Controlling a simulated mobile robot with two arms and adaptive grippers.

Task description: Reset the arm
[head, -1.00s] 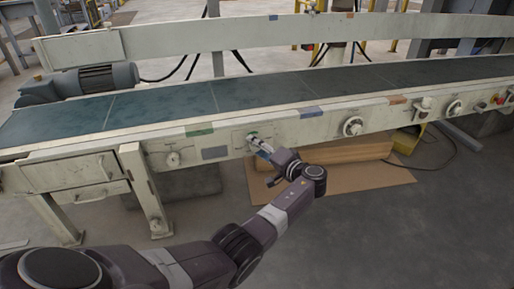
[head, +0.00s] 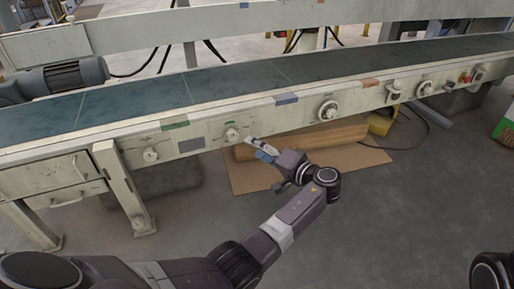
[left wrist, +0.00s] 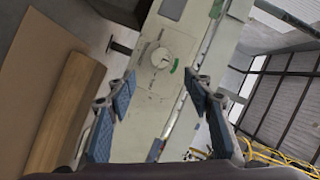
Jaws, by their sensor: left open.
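My left arm reaches in from the lower left of the head view. My right gripper is not in view; a dark round part, apparently of my right arm, shows at the lower right of the head view.
The conveyor (head: 230,85) with its dark belt crosses the head view. Knobs, including a larger dial (head: 328,110), stick out of its side. Flat cardboard (head: 350,160) lies on the floor below. A leg (head: 125,190) stands at left. The floor at right is open.

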